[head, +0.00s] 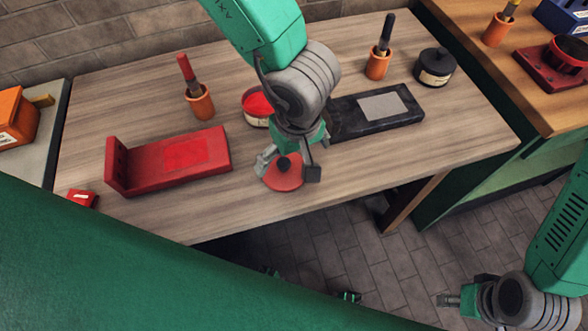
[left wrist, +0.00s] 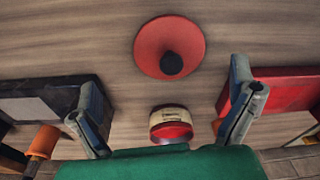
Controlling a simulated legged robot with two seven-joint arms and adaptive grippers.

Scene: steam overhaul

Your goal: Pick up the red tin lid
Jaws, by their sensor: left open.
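The red tin lid (head: 284,180) is a round red disc with a black knob. It lies on the wooden table near its front edge. In the left wrist view the lid (left wrist: 152,42) is fully in sight, ahead of the fingertips. My left gripper (head: 288,168) is open over the lid in the head view, its fingers to either side. In the left wrist view the fingers of my left gripper (left wrist: 164,95) are spread wide with nothing between them. My right gripper (head: 452,300) is at the lower right, off the table, partly hidden; its jaws are unclear.
An open tin with red content (head: 257,105) stands behind the left gripper. A red angled block (head: 180,160) lies to the left, a dark slab (head: 385,108) to the right. Brush pots (head: 200,103) (head: 378,65) and a black tin (head: 435,68) stand further back.

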